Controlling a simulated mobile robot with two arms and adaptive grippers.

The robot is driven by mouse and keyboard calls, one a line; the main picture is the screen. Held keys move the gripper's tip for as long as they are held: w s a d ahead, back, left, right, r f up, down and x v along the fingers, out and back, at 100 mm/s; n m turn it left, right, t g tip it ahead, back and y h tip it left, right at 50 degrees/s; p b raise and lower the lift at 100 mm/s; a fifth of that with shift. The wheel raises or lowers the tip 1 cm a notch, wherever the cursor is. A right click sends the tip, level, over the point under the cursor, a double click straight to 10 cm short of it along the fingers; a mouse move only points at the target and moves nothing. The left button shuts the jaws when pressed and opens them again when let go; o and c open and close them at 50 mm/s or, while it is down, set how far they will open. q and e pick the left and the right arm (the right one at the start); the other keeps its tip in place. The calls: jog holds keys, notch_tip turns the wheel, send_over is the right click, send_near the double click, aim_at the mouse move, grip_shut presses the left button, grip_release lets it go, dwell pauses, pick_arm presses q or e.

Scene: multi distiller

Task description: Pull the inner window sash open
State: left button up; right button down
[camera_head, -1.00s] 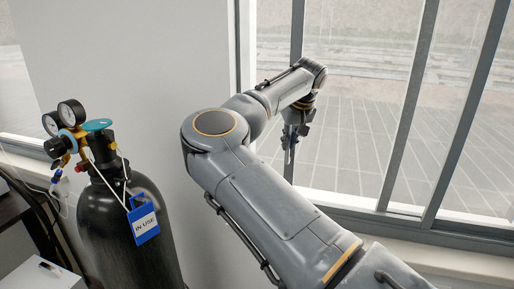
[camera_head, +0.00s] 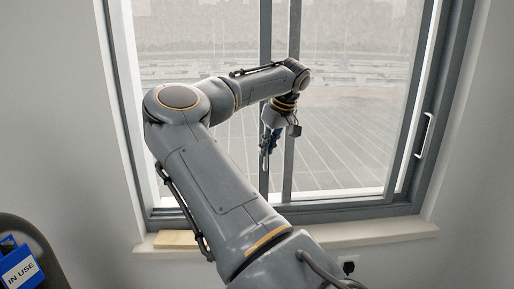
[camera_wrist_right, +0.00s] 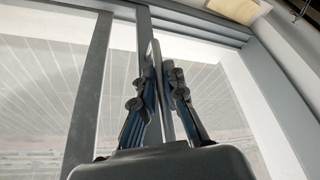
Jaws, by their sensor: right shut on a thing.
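The window's sliding sash has a grey vertical stile (camera_head: 265,60) with a handle. It stands just left of another upright (camera_head: 293,40) near the middle of the window. My right gripper (camera_head: 267,148) is at this stile, at about mid-height, with its fingers pointing down. In the right wrist view, my right gripper (camera_wrist_right: 160,105) has its two blue-grey fingers closed around a thin pale upright handle (camera_wrist_right: 160,75). The fingers hide part of the handle. The left part of the window, between its frame and this stile, is wide. My left gripper is not in view.
Another white handle (camera_head: 424,135) is on the window's right side. A sill (camera_head: 375,233) with a wooden block (camera_head: 176,239) runs below. A dark cylinder with a blue IN USE tag (camera_head: 20,268) stands at lower left.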

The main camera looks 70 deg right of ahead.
jog(key=shift+r, duration=0.1)
jog(key=c, duration=1.7)
grip_release()
jog(key=shift+s, duration=0.1)
jog(key=v, duration=1.2)
jog(key=shift+s, duration=0.15)
